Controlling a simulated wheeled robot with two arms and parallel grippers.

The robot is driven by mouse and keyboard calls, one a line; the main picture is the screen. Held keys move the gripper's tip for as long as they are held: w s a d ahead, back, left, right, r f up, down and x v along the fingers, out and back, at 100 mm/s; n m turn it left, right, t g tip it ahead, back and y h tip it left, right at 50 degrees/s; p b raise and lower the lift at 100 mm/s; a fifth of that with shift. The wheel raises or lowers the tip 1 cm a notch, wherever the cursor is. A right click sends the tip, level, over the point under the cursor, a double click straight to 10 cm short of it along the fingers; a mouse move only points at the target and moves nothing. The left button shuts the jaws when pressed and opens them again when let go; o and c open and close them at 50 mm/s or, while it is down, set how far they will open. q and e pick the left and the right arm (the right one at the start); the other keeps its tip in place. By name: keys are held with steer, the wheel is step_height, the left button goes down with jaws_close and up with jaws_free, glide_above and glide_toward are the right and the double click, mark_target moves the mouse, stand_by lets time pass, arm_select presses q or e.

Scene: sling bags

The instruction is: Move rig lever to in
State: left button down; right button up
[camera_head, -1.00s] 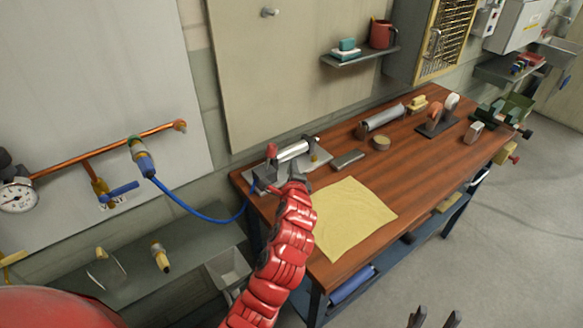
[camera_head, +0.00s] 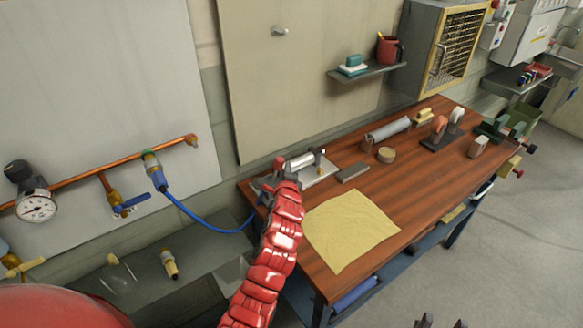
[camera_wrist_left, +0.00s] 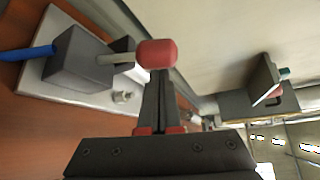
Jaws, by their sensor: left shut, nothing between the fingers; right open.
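The rig is a metal plate (camera_head: 318,178) with a silver cylinder (camera_head: 300,161) at the left back of the wooden bench. Its lever has a red knob (camera_head: 279,163) on a grey arm. In the left wrist view the knob (camera_wrist_left: 157,53) stands out from a dark grey block (camera_wrist_left: 82,60) with a blue hose. My left gripper (camera_head: 285,183) is shut and empty. Its fingertips (camera_wrist_left: 159,75) are right at the knob and partly behind it in that view; whether they touch cannot be told. My right gripper (camera_head: 440,322) is open at the bottom edge, away from the bench.
A yellow cloth (camera_head: 350,230) lies flat in front of the rig. A grey block (camera_head: 352,172) and a round tin (camera_head: 386,155) sit to its right. The blue hose (camera_head: 205,222) runs from the wall pipe to the rig.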

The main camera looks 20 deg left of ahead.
arm_select(q)
steer(key=shift+s, duration=0.1)
steer(key=shift+s+a+b, duration=0.1)
steer(key=shift+a+b, duration=0.05)
steer(key=shift+b, duration=0.4)
